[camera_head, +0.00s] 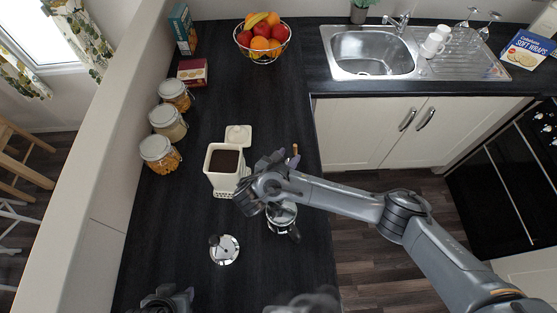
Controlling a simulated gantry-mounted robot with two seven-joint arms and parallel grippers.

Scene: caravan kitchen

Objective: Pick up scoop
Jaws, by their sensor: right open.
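My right gripper (257,181) is open above the counter, just right of a cream canister (214,179) filled with dark ground coffee. A small light-brown, upright piece (295,150) shows just past the gripper; it may be the scoop's handle, but the gripper and wrist hide what lies below it. No scoop bowl can be made out. I cannot tell whether the gripper touches anything. Part of my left gripper (166,299) shows at the bottom edge; its fingers are not clear.
A glass coffee press (281,218) stands under my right arm. Its plunger lid (224,250) lies to the left. The canister's lid (238,136) is behind the canister. Several jars (160,154) line the left wall. A fruit bowl (262,54) and sink (372,51) are at the back.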

